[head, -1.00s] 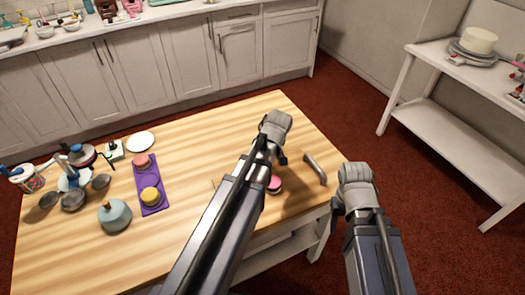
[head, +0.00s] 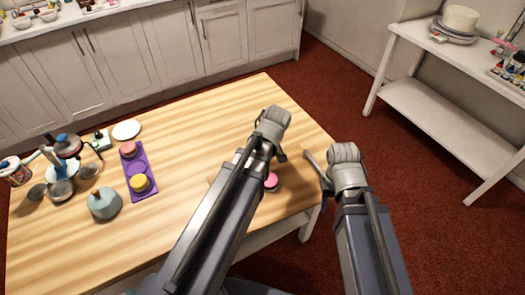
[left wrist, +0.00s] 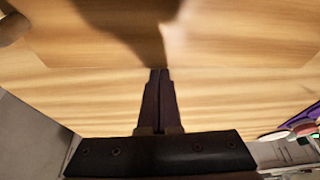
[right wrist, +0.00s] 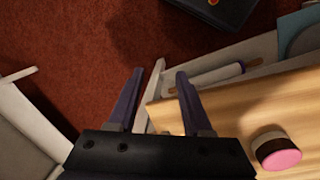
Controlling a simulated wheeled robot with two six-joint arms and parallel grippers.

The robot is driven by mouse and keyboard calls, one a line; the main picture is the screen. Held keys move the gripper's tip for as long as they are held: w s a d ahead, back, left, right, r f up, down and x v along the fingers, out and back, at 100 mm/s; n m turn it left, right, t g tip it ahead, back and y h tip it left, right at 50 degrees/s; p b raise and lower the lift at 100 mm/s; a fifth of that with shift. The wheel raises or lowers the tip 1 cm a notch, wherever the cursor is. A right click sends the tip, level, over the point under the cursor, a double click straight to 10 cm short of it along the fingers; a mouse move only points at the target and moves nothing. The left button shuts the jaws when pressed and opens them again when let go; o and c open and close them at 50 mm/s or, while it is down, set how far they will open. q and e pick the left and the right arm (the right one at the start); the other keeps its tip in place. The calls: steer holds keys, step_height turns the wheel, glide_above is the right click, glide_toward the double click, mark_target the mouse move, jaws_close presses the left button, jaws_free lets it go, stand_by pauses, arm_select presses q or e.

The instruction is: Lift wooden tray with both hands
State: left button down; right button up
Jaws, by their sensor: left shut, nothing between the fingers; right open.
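The wooden tray does not stand out clearly in the head view, where my left arm covers part of the table. In the left wrist view a flat wooden piece (left wrist: 235,40), which may be the tray, fills the top and ends in a straight edge. My left gripper (left wrist: 160,72) is shut and empty, its tips overlapping that edge; I cannot tell whether they touch. My right gripper (right wrist: 159,72) is open and empty. Its fingers spread over the table's end and the floor beyond in the right wrist view. A round pink-topped item (right wrist: 278,155) stands right of it.
The wooden table (head: 220,115) holds a purple tray (head: 137,162) with two small cakes, a blue-grey domed item (head: 104,204), a white plate (head: 126,130) and several pans. The table's middle is clear. A white shelf (head: 440,115) stands at right.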

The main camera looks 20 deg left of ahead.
arm_select(q)
steer(key=p+v, duration=0.6)
steer(key=v, duration=0.1)
steer(key=shift+w, duration=0.1)
steer(key=shift+r+p, duration=0.35)
steer(key=shift+p, duration=0.15)
arm_select(e)
step_height(320, 180, up, 7)
steer(key=shift+r, duration=0.15)
arm_select(q)
steer(key=c, duration=1.6)
jaws_free()
steer(key=shift+d, duration=0.1)
arm_select(e)
steer(key=shift+o, duration=0.2)
